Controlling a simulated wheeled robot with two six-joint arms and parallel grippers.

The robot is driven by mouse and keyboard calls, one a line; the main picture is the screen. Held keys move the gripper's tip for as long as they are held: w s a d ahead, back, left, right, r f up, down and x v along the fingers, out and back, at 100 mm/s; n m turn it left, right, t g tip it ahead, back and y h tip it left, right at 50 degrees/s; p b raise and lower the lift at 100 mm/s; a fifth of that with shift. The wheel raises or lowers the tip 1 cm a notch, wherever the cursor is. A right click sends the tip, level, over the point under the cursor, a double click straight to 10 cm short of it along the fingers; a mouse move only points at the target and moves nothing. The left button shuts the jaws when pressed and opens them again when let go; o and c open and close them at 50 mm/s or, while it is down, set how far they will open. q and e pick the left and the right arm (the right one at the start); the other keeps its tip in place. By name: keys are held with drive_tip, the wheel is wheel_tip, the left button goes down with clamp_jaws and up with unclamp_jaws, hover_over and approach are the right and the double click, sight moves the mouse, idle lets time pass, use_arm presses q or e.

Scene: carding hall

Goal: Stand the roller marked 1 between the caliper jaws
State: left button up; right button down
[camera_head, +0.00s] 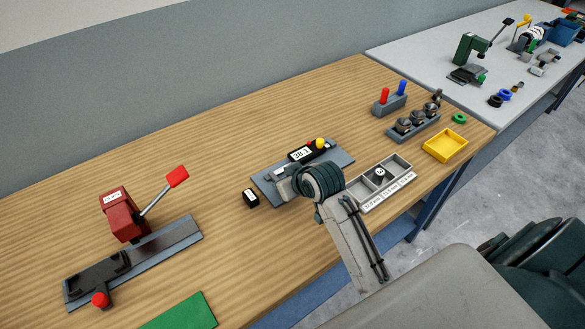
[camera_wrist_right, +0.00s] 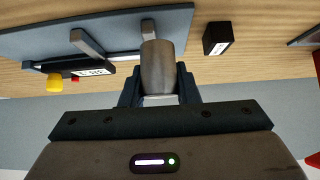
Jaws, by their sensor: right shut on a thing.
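The caliper, a blue-grey plate (camera_head: 268,182) with a display reading about 38.1 and a yellow knob, lies mid-bench. The wrist view shows its plate (camera_wrist_right: 40,38) and two grey jaws, one (camera_wrist_right: 86,44) apart from the roller, the other (camera_wrist_right: 148,28) directly behind the roller's end. My right gripper (camera_wrist_right: 158,92) is shut on a grey metal roller (camera_wrist_right: 158,65), close to the caliper. Whether the roller touches a jaw or the plate I cannot tell, and no mark shows on it. My wrist hides roller and fingers in the head view. My left gripper is out of view.
A small black block (camera_head: 251,197) lies left of the caliper. A grey compartment tray (camera_head: 397,160) holds one roller (camera_head: 380,173). Behind it stand a rack (camera_head: 427,128) of dark pieces and a yellow bin (camera_head: 445,144). A red press (camera_head: 118,212) stands left.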

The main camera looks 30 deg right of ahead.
drive_tip(key=w+d, duration=0.2)
drive_tip(key=w+d+p, duration=0.1)
drive_tip(key=w+d, duration=0.1)
drive_tip(key=w, duration=0.1)
drive_tip(key=shift+w+d+f+p, duration=0.2)
drive_tip(key=shift+d+p, duration=0.05)
drive_tip(key=shift+p, duration=0.05)
drive_tip(key=shift+w+d+f, duration=0.1)
drive_tip(key=shift+f, duration=0.05)
wheel_tip(320, 180, down, 3)
drive_tip(key=shift+r+p, duration=0.1)
drive_tip(key=shift+p, duration=0.65)
drive_tip(key=shift+f, duration=0.3)
drive_tip(key=c, duration=1.4)
unclamp_jaws()
drive_tip(key=shift+f, duration=0.15)
drive_tip(key=shift+o, duration=0.2)
drive_tip(key=b+v, duration=0.2)
drive_tip(key=v, duration=1)
